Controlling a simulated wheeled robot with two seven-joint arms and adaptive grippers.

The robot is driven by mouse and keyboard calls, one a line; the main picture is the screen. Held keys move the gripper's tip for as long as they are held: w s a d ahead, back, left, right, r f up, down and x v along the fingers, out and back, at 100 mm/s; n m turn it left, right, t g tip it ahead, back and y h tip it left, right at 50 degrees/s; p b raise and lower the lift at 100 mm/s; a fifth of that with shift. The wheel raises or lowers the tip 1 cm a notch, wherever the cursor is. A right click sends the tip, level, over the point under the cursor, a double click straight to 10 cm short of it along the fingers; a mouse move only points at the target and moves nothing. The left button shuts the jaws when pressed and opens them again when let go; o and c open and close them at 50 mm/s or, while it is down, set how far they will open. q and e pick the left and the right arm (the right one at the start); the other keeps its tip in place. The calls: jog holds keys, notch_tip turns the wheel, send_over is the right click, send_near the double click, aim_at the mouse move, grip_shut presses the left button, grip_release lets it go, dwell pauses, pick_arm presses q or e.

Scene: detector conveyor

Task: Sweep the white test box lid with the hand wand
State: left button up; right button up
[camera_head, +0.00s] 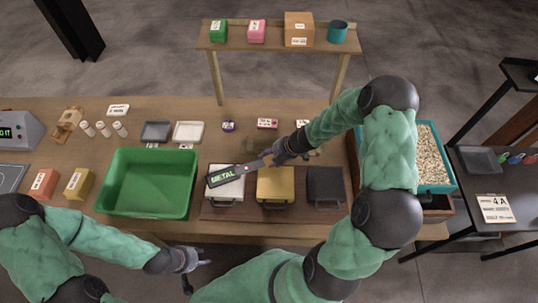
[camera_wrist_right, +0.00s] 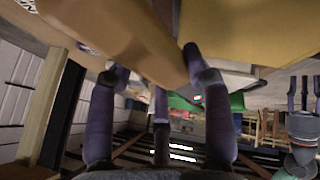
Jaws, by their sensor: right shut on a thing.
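The hand wand (camera_head: 235,174) is in my right gripper (camera_head: 274,158), which is shut on its handle end. Its dark paddle reads "METAL" in green letters and lies across the back part of the white test box (camera_head: 226,191); I cannot tell whether it touches the lid. The front of the white lid and its dark handle are visible; the part under the paddle is hidden. My left gripper (camera_head: 197,274) is empty, its fingers apart, in front of the table's near edge. In the right wrist view, the purple right fingers (camera_wrist_right: 155,80) show, but the wand is hard to make out.
A yellow box (camera_head: 275,187) and a dark box (camera_head: 325,187) stand right of the white one on a brown mat. A green bin (camera_head: 149,210) stands to the left. Small trays and labelled items lie behind. A tub of pale granules (camera_head: 432,160) is at the right.

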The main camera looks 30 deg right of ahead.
jog(key=shift+s+f+b, duration=0.15)
jog(key=shift+s+b, duration=0.3)
jog(key=shift+s, duration=0.15)
jog(key=shift+s+a, duration=0.15)
jog(key=shift+s, duration=0.4)
jog(key=shift+s+a+r, duration=0.1)
jog(key=shift+s+r, duration=0.1)
jog(key=shift+s, duration=0.9)
jog(key=shift+w+r, duration=0.1)
jog(key=shift+w, duration=0.3)
jog(key=shift+w+p, duration=0.9)
jog(key=shift+w, duration=0.35)
jog(key=shift+d, duration=0.2)
dwell(1.2)
notch_tip(320, 180, up, 6)
jog(key=p, duration=0.6)
